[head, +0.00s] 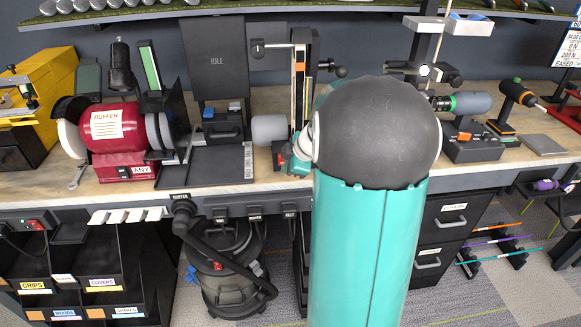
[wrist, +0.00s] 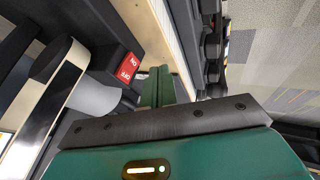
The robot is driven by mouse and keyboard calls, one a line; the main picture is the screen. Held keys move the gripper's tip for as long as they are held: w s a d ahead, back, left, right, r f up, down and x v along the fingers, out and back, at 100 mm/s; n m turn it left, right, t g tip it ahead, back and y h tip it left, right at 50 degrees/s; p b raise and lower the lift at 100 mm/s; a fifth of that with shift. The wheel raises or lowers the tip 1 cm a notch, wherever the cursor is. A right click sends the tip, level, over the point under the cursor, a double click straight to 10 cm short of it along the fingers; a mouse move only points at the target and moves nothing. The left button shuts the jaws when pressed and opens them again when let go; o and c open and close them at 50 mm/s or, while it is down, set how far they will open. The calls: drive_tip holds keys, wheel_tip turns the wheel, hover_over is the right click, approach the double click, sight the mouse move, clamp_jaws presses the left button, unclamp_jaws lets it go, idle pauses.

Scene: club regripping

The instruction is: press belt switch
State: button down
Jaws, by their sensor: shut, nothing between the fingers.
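The belt machine (head: 300,85) stands upright on the bench, with a pale vertical belt and a grey drum (head: 269,129) at its left. In the wrist view a red switch (wrist: 127,66) with white lettering sits on a dark box, beside a grey drum (wrist: 95,97). My gripper (wrist: 157,86) has its two green fingers together, with nothing between them. The fingertips are just right of the red switch in that view; I cannot tell whether they touch its box. In the head view my gripper (head: 290,163) is at the machine's foot, partly hidden by my arm.
A red buffer (head: 112,125) stands left on the wooden bench, beside a dark panel reading IDLE (head: 217,60). Clamps and a drill-like tool (head: 516,95) stand at right. A shop vacuum (head: 225,270) and drawers (head: 440,235) are below the bench edge.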

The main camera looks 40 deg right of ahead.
drive_tip(key=v, duration=1)
